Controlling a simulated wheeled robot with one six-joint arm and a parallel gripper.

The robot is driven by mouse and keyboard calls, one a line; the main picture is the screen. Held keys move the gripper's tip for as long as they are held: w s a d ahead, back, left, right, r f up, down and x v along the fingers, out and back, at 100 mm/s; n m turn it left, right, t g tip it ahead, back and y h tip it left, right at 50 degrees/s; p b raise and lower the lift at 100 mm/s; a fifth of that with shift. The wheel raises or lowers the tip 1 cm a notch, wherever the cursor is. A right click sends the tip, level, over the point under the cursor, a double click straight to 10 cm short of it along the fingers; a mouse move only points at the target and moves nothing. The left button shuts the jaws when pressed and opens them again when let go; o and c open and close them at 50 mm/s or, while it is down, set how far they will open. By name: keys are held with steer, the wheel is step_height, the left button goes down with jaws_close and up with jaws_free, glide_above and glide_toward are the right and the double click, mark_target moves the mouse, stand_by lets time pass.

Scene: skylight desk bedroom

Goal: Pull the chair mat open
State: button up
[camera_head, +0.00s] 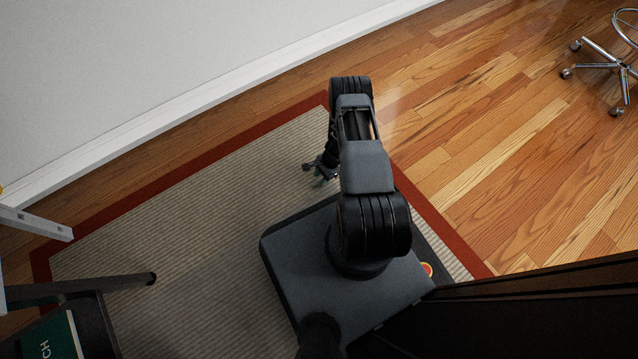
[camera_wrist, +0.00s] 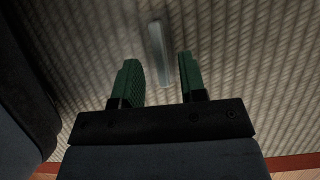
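A beige ribbed mat (camera_head: 200,200) with a dark red border lies flat on the wood floor, and its ribbed surface fills most of the wrist view (camera_wrist: 255,75). I see no separate chair mat. A short grey bar, like a handle (camera_wrist: 156,38), shows over the mat in the wrist view, ahead of and partly between my fingers. My gripper (camera_wrist: 158,66) has two green-padded fingers, set apart with nothing clamped. Whether they touch the bar I cannot tell. In the head view my gripper (camera_head: 320,168) is low over the mat, partly hidden behind my arm.
A chrome wheeled chair base (camera_head: 602,62) stands at the upper right. A dark piece of furniture (camera_head: 560,305) is at the lower right. A dark frame with a green book (camera_head: 55,338) is at the lower left. A white wall (camera_head: 150,70) borders the floor.

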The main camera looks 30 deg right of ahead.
mark_target(320, 180)
steer(key=shift+b+x, duration=0.45)
steer(key=shift+x, duration=1.1)
jaws_close()
